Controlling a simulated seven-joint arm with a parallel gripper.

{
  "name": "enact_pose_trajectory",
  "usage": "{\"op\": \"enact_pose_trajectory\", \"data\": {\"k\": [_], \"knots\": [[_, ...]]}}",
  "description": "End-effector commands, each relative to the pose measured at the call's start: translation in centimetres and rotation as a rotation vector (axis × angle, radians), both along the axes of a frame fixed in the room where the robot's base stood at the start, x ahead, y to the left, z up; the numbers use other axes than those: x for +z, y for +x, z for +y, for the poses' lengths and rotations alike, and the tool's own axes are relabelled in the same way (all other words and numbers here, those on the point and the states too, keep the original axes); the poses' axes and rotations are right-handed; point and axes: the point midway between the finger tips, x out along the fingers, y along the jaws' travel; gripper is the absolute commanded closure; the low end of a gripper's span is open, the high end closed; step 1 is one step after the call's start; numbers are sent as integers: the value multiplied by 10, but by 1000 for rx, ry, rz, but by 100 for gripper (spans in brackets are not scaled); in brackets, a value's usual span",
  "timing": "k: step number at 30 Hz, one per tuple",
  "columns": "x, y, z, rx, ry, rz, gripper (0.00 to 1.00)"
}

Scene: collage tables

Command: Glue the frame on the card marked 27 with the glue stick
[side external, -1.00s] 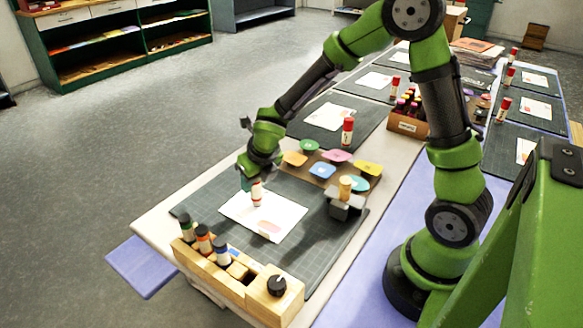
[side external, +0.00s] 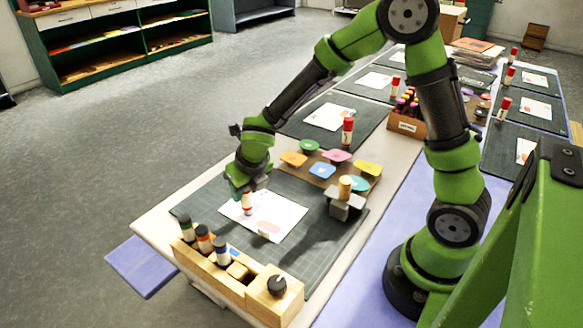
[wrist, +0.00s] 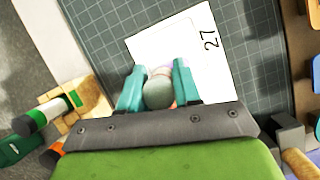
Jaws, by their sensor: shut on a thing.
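My gripper (side external: 246,193) is shut on a white and red glue stick (side external: 247,205), held upright over the white card (side external: 285,213). In the wrist view, my gripper's teal fingertips (wrist: 157,80) close on both sides of the stick's round pale end (wrist: 158,92). The card (wrist: 150,48) lies on the dark cutting mat (side external: 205,203) and shows the number 27 near one edge. A faint pinkish printed patch (side external: 268,226) shows on the card. I cannot tell whether the stick touches the card.
A wooden rack (side external: 240,280) with several bottles and a black knob stands at the mat's front edge. A grey block with a wooden-handled stamp (side external: 346,199) stands to the right. A brown board (side external: 325,170) with colored pieces lies behind. Other mats lie farther back.

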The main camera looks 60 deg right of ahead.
Motion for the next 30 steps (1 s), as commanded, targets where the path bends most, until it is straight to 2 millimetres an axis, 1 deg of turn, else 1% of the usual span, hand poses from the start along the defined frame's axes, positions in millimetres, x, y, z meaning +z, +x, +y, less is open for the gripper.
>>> {"op": "enact_pose_trajectory", "data": {"k": [3,6,10,27,30], "knots": [[1,0,7,2,-1,0,94],[1,0,10,1,-1,-1,94],[1,2,10,0,0,-1,94],[0,23,8,0,-1,-2,94],[0,24,7,0,-1,-2,94]]}}
